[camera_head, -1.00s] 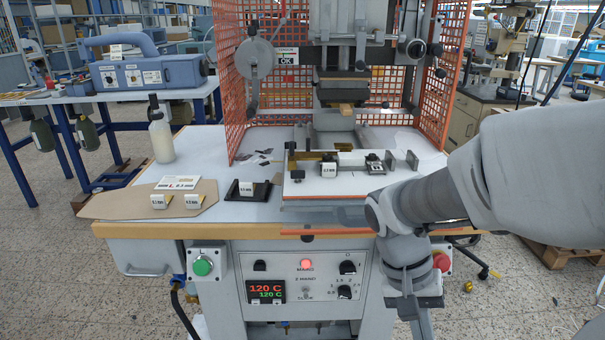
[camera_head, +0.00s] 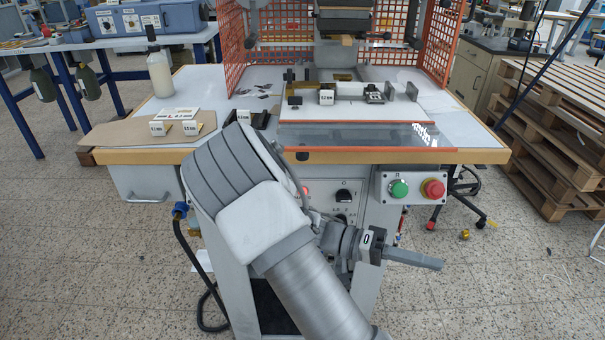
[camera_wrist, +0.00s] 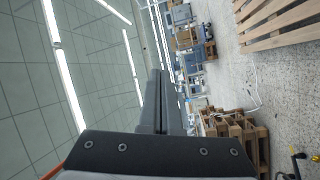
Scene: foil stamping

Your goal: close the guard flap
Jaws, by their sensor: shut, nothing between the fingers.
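The guard flap (camera_head: 365,135) is a clear panel with orange edges in the head view. It is down, lying low in front of the press at the table's front edge, so the press front stands open between the orange mesh side guards (camera_head: 240,50). My gripper (camera_head: 436,263) is below the table top, in front of the machine cabinet and right of centre. It points right, away from the flap and clear of it. Its fingers (camera_wrist: 161,100) are shut together and empty in the wrist view, which shows ceiling, floor and pallets but no flap.
A fixture plate (camera_head: 345,110) with a small white block (camera_head: 326,97) stands behind the flap. Green (camera_head: 399,188) and red (camera_head: 433,188) buttons sit just above my gripper. Wooden pallets (camera_head: 550,130) are stacked at right. Floor at front right is clear.

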